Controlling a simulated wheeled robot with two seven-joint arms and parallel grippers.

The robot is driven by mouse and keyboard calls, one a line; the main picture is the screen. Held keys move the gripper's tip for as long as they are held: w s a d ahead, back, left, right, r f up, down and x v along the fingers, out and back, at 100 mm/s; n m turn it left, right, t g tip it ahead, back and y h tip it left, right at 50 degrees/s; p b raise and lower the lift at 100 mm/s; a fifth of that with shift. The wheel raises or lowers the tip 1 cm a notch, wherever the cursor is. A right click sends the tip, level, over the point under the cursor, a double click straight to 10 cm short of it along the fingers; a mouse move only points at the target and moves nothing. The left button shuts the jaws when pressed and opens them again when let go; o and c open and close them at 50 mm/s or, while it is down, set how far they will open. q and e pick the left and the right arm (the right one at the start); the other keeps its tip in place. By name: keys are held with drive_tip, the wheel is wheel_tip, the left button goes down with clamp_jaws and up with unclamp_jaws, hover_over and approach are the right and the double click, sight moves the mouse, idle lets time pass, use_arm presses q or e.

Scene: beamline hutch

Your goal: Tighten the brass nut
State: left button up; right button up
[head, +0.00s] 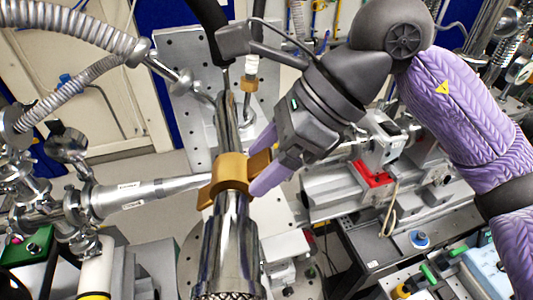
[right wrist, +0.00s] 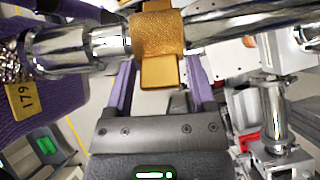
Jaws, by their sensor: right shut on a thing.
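The brass nut (head: 232,170) sits around a shiny metal tube in the middle of the head view, with a wing sticking out on either side. In the right wrist view the nut (right wrist: 158,33) has a knurled body and a flat wing pointing toward my gripper. My right gripper (head: 263,161) comes in from the upper right, its purple fingers on either side of the nut's right wing. It is shut on that wing, though the exact contact is partly hidden. In the right wrist view the fingers (right wrist: 160,72) flank the wing. My left gripper is not in view.
The polished tube (head: 230,245) runs down toward me. A side pipe (head: 150,192) joins from the left, and a ribbed hose (head: 85,28) hangs at upper left. A bench with a red-marked fixture (head: 372,174) stands on the right. Pale floor shows at left.

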drive_tip(key=o, duration=1)
drive_tip(key=b+v, duration=0.1)
drive_tip(key=v, duration=0.9)
drive_tip(key=shift+b, duration=0.4)
